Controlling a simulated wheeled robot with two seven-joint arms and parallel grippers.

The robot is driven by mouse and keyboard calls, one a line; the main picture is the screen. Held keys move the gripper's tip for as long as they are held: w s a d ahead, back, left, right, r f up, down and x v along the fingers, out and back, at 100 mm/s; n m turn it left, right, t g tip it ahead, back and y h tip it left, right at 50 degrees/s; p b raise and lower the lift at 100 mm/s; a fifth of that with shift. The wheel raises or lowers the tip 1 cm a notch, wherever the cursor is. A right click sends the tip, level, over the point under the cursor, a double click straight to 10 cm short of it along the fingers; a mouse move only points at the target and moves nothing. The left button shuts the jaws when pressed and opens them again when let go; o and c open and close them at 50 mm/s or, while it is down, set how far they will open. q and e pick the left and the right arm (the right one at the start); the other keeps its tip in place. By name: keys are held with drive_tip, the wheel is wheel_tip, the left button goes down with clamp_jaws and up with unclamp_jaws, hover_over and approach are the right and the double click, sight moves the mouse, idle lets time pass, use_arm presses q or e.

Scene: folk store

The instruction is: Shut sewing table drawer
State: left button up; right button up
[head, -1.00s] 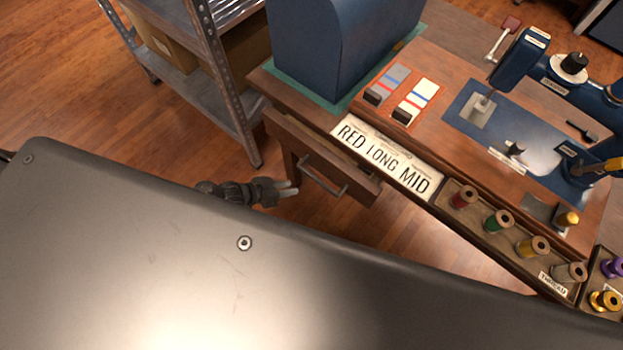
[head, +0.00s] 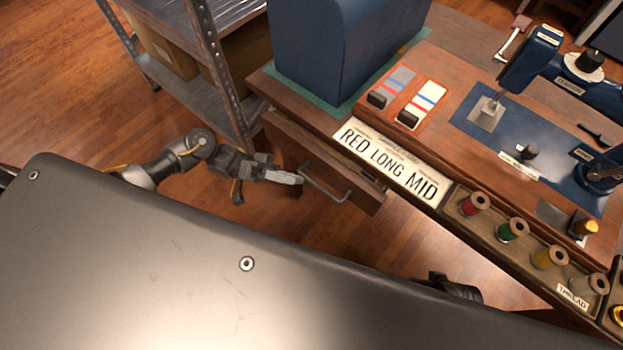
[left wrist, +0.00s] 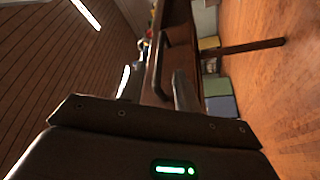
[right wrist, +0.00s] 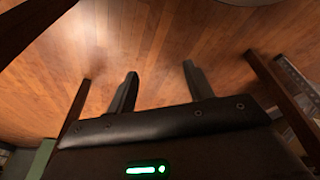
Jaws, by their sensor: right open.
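The sewing table drawer (head: 350,188) stands partly pulled out at the table's left end, with a gap showing behind its wooden front. Its dark metal handle (head: 338,198) is on the front. My left gripper (head: 297,178) is at the left end of the handle; contact cannot be told. In the left wrist view, my left gripper's fingers (left wrist: 158,88) are apart, with the handle (left wrist: 160,62) showing between or just beyond them. In the right wrist view, my right gripper (right wrist: 160,82) is open and empty above the wooden floor.
The sewing table (head: 425,130) carries a blue box-like cover (head: 335,55), a sewing machine (head: 535,70), a "RED LONG MID" sign (head: 388,165) and thread spools (head: 512,230). A metal shelf (head: 215,55) stands left of it.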

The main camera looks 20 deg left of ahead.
sight(312, 183)
use_arm(q)
drive_tip(key=x, duration=0.6)
drive_tip(key=shift+p, duration=0.4)
use_arm(e)
wheel_tip(312, 183, down, 3)
drive_tip(key=shift+r, duration=0.15)
use_arm(q)
clamp_jaws()
